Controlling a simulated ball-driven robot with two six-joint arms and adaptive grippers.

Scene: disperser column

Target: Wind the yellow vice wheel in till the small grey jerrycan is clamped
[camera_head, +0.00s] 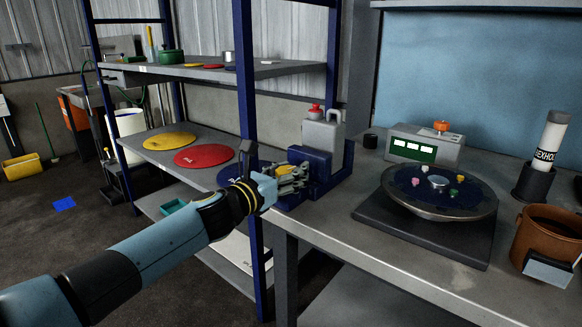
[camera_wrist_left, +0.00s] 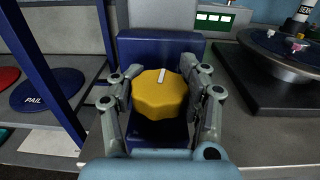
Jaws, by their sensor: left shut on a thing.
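The yellow vice wheel (camera_wrist_left: 160,97) sits between the fingers of my left gripper (camera_wrist_left: 161,92), which is shut on it. A white mark on the wheel's face points nearly straight up. In the head view my left gripper (camera_head: 290,177) reaches the front of the blue vice (camera_head: 316,166), and only a little of the wheel shows past the fingers. The small grey jerrycan (camera_head: 321,134) with a red cap stands upright at the vice, behind its front block. I cannot tell whether the jaws touch it. My right gripper is not in view.
On the bench right of the vice are a grey device with a green panel (camera_head: 412,148), a round turntable (camera_head: 440,192) with small coloured pieces, and a brown pot (camera_head: 546,238). A blue shelf post (camera_head: 247,110) stands close beside my left gripper.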

